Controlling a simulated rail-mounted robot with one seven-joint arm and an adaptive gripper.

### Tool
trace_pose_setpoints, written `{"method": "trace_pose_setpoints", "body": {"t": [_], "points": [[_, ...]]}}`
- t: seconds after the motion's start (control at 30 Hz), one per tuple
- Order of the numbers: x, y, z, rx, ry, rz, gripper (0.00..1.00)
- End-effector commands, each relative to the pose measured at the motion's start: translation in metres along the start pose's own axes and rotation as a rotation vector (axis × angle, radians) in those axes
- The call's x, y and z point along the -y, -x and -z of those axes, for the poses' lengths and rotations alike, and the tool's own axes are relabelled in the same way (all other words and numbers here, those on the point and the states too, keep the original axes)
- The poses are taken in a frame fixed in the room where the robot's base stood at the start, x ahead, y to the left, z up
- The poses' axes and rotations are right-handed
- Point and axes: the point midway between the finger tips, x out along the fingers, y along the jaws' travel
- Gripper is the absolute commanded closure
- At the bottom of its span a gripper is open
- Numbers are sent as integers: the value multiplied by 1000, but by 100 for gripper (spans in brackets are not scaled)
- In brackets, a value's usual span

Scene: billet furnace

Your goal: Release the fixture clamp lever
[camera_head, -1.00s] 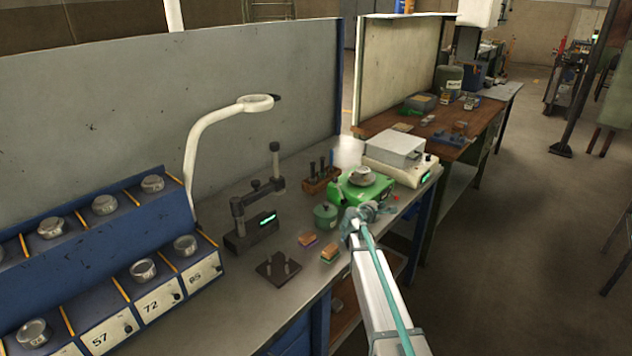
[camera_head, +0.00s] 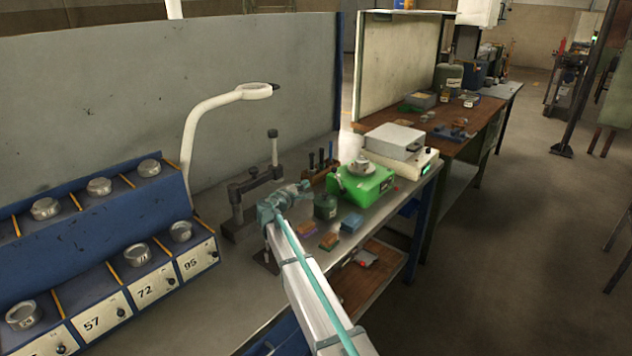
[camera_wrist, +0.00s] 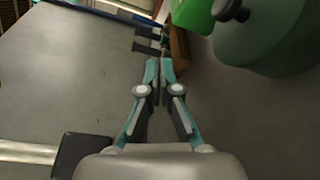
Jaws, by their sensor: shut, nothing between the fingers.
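My gripper (camera_head: 304,188) reaches over the grey bench. In the wrist view its two teal fingers (camera_wrist: 160,64) are together, with nothing between them. A dark stand fixture (camera_head: 240,198) with an upright post and a side arm stands just left of and behind my gripper. My gripper and forearm hide part of its base. I cannot make out for certain which part is a clamp lever. In the wrist view a dark block with a pale rod (camera_wrist: 80,156) shows at lower left; I cannot tell whether it belongs to the fixture.
A wooden rack (camera_head: 318,178) with black-handled tools, a green pot (camera_head: 325,207) and a green device (camera_head: 364,184) stand close right of my gripper. Coloured blocks (camera_head: 329,241) lie near the front edge. A white lamp (camera_head: 205,125) and blue sample rack (camera_head: 90,235) stand left.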

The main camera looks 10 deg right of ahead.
Motion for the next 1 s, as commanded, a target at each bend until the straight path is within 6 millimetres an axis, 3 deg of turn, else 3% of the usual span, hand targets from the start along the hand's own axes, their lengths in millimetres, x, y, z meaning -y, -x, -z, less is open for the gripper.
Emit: {"method": "trace_pose_setpoints", "body": {"t": [0.37, 0.57, 1.0], "points": [[1, 2, 2, 2, -6, 1, 100], [-1, -8, 2, 2, -5, 1, 100], [-3, -86, 2, 3, -4, 2, 100]]}}
